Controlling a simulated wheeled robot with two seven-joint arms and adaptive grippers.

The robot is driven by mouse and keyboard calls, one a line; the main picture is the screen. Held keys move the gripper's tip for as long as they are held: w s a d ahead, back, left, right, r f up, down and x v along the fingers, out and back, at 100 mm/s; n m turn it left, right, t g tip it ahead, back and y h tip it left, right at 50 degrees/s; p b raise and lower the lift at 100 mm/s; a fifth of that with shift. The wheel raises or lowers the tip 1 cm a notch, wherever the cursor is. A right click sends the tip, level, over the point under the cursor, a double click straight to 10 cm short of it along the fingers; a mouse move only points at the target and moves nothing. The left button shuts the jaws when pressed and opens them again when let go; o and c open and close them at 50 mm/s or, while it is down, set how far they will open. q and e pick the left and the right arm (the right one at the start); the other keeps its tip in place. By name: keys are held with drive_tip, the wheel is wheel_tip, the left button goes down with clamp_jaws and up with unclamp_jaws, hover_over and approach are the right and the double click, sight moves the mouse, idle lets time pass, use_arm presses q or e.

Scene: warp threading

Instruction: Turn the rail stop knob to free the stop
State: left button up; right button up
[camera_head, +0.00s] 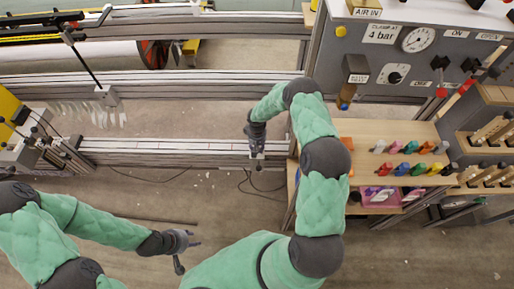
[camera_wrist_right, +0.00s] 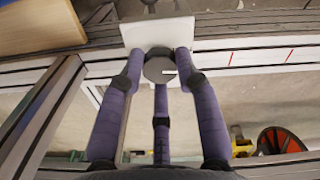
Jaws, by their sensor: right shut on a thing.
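The rail stop is a pale block (camera_wrist_right: 185,36) seated on the metal rail in the right wrist view. Its dark round knob (camera_wrist_right: 157,70) faces the camera and carries a short white mark. My right gripper (camera_wrist_right: 160,62) has its three purple fingers closed around the knob.
The long rail (camera_head: 180,146) runs left from the stop and is clear. A wooden shelf (camera_head: 360,132) with several coloured-handled tools stands to the right. The grey panel (camera_head: 400,75) with a gauge is above it. Cables lie on the floor below the rail.

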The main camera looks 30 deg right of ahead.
drive_tip(key=shift+w+r, duration=0.1)
drive_tip(key=shift+w, duration=0.05)
idle(0.3)
drive_tip(key=o, duration=1.1)
drive_tip(key=shift+o, duration=0.2)
wheel_tip(320, 180, up, 12)
